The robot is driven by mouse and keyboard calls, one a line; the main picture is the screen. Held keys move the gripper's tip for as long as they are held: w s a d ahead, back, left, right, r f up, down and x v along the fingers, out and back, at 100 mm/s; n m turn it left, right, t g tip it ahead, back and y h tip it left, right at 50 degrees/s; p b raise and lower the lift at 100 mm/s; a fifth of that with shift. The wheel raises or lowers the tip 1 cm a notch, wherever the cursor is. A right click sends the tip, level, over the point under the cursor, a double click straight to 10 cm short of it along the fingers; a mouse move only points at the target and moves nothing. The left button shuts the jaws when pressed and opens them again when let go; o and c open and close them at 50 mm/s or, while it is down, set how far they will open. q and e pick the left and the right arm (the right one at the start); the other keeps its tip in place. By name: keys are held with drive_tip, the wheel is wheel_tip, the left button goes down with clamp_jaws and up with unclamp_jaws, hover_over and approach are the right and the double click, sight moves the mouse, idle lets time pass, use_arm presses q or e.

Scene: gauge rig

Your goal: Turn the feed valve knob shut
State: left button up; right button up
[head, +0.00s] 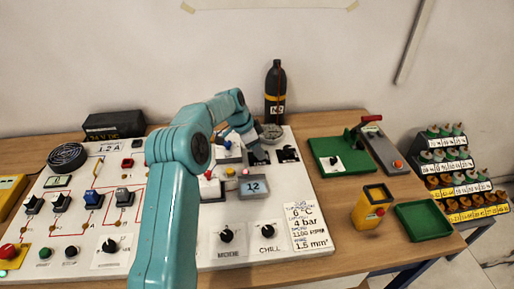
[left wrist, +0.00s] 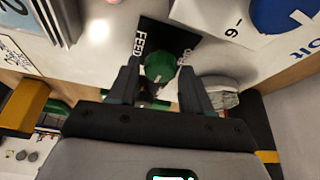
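The feed valve knob (left wrist: 160,68) is green with a pale mark and sits on a black plate lettered FEED (left wrist: 150,38) in the left wrist view. My left gripper (left wrist: 160,75) has its two dark fingers apart, one on each side of the knob, with visible gaps between them and it. I cannot tell how deep the fingertips reach around it. My right gripper is not in view.
A black bottle with a yellow band (head: 275,97) stands just behind the gripper, with a round grey gauge (head: 270,132) beside it. A grey display box (head: 254,187) is in front.

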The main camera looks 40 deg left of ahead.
use_arm(q)
drive_tip(key=shift+o, duration=0.5)
drive_tip(key=v, duration=1.6)
drive_tip(key=shift+r, duration=0.1)
